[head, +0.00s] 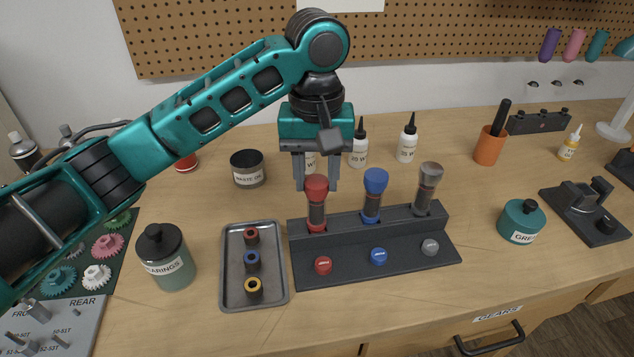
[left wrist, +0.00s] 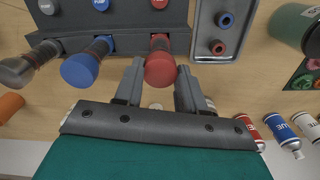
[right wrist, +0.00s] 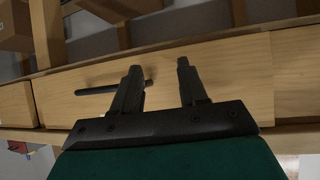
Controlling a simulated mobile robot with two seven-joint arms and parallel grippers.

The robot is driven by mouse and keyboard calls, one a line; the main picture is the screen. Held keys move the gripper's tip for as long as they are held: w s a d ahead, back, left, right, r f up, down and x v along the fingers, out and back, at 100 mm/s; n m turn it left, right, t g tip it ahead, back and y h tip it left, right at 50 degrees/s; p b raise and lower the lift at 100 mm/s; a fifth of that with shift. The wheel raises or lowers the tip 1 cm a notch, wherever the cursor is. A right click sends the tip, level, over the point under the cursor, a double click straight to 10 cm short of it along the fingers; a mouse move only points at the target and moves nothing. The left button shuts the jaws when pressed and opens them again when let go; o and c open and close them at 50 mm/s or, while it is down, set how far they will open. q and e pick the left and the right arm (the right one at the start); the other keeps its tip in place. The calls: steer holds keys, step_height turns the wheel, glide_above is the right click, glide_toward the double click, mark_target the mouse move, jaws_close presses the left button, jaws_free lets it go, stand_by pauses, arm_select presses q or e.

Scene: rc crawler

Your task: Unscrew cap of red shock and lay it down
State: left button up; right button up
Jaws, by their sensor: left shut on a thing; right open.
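The red shock (head: 317,215) stands upright in the left slot of a dark stand (head: 375,268), with its red cap (head: 317,185) on top. My left gripper (head: 315,189) points down over it, one finger on each side of the cap, shut on it. In the left wrist view the red cap (left wrist: 160,70) sits between the fingertips. The blue shock (head: 373,195) and grey shock (head: 427,190) stand to its right. My right gripper (right wrist: 160,75) is open and empty, in front of a wooden drawer front in the right wrist view.
A metal tray (head: 229,285) with red, blue and yellow rings lies left of the stand. A bearings jar (head: 165,262) is further left. Oil bottles (head: 407,140) and a waste oil tin (head: 247,170) stand behind. A teal grease jar (head: 520,222) is right; bare tabletop lies between it and the stand.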

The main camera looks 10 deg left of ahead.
arm_select(q)
steer(key=shift+n, duration=1)
steer(key=n, duration=0.3)
steer(key=shift+n, duration=0.6)
steer(key=n, duration=0.3)
steer(key=shift+n, duration=0.6)
